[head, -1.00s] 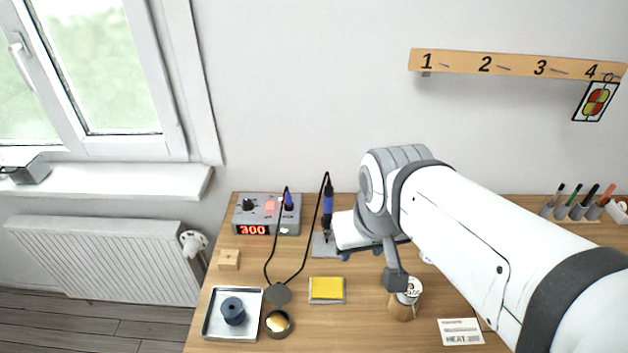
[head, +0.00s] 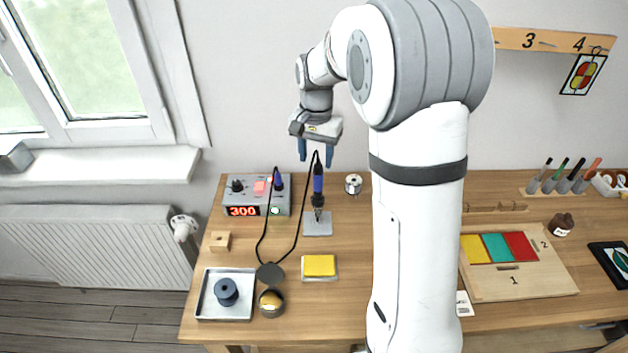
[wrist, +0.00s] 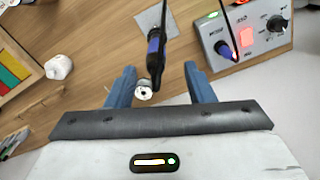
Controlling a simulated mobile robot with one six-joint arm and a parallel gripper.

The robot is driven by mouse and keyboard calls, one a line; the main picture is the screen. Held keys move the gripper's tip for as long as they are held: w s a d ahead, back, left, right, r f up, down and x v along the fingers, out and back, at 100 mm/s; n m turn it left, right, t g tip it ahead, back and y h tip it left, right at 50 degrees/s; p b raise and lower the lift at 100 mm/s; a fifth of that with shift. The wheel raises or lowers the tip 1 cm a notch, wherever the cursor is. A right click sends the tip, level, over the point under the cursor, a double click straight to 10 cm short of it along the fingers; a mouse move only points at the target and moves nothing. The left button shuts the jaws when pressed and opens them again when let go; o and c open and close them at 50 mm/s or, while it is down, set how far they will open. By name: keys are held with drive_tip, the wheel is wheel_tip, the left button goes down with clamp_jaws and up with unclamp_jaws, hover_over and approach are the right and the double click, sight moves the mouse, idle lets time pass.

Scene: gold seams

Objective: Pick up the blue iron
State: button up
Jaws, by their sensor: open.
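The blue iron (head: 318,185) is a soldering iron with a blue handle and a black cord. It stands upright in its holder on a grey plate (head: 317,226) on the bench. My gripper (head: 316,154) is open above it, its blue fingers pointing down on either side of the handle's top end. In the wrist view my gripper (wrist: 160,80) is open, and the iron (wrist: 154,48) with its dark cord shows between and beyond the fingers. The fingers do not appear to touch it.
A grey station (head: 257,195) reading 300, with a second blue-topped part, stands left of the iron. A solder spool (head: 353,184) is to the right. A yellow sponge (head: 319,266) and metal tray (head: 226,314) lie in front. The cord loops over the bench.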

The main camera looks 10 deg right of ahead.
sight(318, 179)
drive_tip(key=f, duration=0.2)
drive_tip(key=f+p, duration=0.1)
drive_tip(key=f, duration=0.2)
drive_tip(key=f+p, duration=0.1)
drive_tip(key=f, duration=0.2)
drive_tip(key=shift+d, duration=0.25)
clamp_jaws()
